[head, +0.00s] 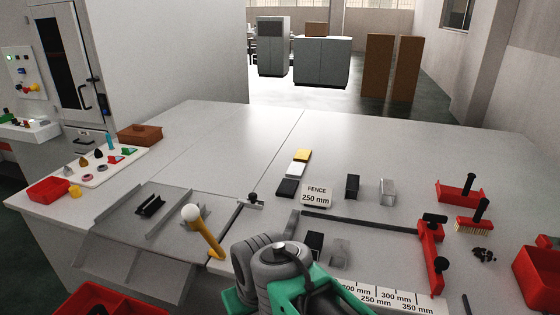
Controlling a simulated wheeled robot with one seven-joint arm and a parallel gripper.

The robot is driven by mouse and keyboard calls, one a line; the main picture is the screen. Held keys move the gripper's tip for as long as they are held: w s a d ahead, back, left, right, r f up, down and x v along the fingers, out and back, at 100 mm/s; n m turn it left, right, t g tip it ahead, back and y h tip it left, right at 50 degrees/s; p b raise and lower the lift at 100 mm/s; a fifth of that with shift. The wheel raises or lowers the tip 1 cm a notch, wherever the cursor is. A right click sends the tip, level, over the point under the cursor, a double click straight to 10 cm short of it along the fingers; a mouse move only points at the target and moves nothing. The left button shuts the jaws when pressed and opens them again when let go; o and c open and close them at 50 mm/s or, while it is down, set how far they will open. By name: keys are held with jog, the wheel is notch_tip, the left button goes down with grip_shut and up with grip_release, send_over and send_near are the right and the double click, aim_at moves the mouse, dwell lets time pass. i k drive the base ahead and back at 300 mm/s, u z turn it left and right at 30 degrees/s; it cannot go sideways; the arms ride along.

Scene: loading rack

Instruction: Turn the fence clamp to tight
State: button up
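A red fence block (430,257) stands at the right on the table, beside the ruler strip (385,298). It carries a black knob on top (434,219) and another black knob lower down (441,264); I cannot tell which is the clamp, or whether it is tight. A dark bar (355,224) runs left from the block. A white sign reading "FENCE 250 mm" (316,195) stands behind the bar. Grey and green links of my arm rise at the bottom middle and cover part of the ruler. No gripper fingers show.
A yellow lever with a white ball (204,231) stands left of my arm. Red holders with black handles (460,192) and a brush (474,223) stand at the right, near a red bin (540,276). Small dark and grey blocks sit around the bar. The table's back middle (370,145) is clear.

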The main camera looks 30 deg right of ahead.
aim_at(432, 219)
jog(key=k, duration=0.9)
jog(key=z, duration=1.45)
jog(key=i, duration=0.7)
